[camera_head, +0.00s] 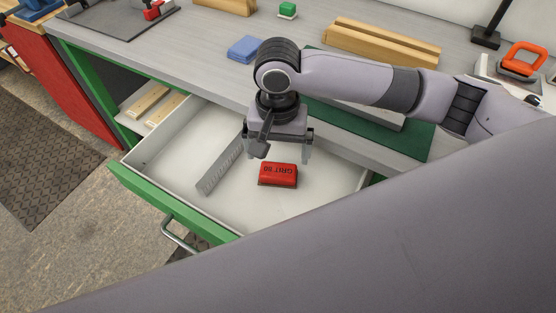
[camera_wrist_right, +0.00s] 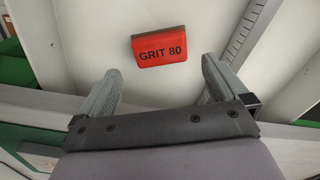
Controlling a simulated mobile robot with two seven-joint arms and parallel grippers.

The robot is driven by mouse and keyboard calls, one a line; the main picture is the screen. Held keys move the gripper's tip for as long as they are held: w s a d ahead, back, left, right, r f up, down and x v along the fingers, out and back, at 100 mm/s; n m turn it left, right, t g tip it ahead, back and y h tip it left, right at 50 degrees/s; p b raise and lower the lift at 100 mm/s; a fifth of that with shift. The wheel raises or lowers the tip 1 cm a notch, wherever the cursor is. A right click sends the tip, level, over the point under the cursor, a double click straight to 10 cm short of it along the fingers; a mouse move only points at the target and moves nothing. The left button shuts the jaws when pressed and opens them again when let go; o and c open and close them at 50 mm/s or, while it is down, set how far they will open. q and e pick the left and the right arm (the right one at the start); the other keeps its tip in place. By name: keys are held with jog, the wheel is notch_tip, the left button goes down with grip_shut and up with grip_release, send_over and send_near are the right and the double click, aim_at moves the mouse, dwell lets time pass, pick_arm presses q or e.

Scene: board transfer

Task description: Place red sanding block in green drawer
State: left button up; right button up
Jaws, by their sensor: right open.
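The red sanding block (camera_head: 278,175), marked GRIT 80, lies flat on the white floor of the open green drawer (camera_head: 185,205). My right gripper (camera_head: 277,152) is open and empty above the drawer, just behind the block and apart from it. In the right wrist view the block (camera_wrist_right: 160,46) shows beyond and between the two spread fingers (camera_wrist_right: 155,85), with nothing between the fingertips. My left gripper is not in view; a large grey link of mine covers the lower right of the head view.
A grey slotted divider (camera_head: 220,168) stands in the drawer left of the block. On the grey bench behind are a blue block (camera_head: 244,49), a small green block (camera_head: 287,9), wooden pieces (camera_head: 380,43) and a green mat (camera_head: 365,129). The drawer's right front is hidden by my arm.

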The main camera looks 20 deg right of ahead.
aim_at(278, 171)
notch_tip(278, 171, up, 6)
jog(key=shift+f, duration=0.2)
dwell(0.5)
